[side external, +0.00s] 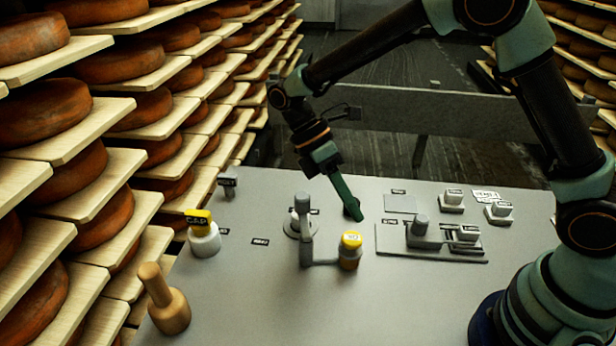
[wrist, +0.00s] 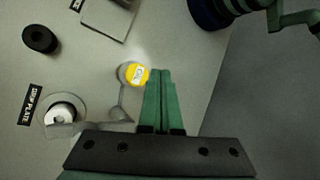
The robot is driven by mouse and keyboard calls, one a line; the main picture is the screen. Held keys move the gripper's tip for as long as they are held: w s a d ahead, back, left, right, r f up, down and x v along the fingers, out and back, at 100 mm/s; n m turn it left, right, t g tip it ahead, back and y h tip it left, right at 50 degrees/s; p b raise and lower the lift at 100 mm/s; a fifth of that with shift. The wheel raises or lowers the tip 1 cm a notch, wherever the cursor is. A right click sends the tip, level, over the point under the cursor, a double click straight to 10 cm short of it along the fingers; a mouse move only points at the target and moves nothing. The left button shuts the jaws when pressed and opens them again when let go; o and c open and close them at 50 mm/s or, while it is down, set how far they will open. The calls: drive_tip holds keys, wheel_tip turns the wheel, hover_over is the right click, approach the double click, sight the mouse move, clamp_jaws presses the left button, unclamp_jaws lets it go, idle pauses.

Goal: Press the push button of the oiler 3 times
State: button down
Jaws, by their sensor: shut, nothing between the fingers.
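A small amber pot with a yellow cap (side external: 350,242), which looks like the oiler and its push button, stands on the grey table. A thin arm joins it to a grey post. In the wrist view the yellow cap (wrist: 132,74) is just left of my fingertips; its lettering is too small to read. My gripper (side external: 356,217) points down, shut and empty, its tip behind the cap in the side view. The two green fingers (wrist: 160,75) lie together in the wrist view. I see no contact with the cap; their height above it is unclear.
A grey post (side external: 303,205) rises beside the round drip plate (wrist: 60,112). A white cylinder with a yellow tag (side external: 203,240) and a wooden peg (side external: 165,305) stand left. Cheese shelves (side external: 90,160) border the left.

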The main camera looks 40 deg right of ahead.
sight(356, 240)
drive_tip(key=shift+f, duration=1.7)
drive_tip(key=shift+f, duration=0.1)
idle(0.7)
drive_tip(key=shift+d+f, duration=0.1)
drive_tip(key=shift+f, duration=0.25)
drive_tip(key=shift+f, duration=0.85)
idle(1.0)
drive_tip(key=shift+r, duration=1.3)
drive_tip(key=shift+r, duration=2.55)
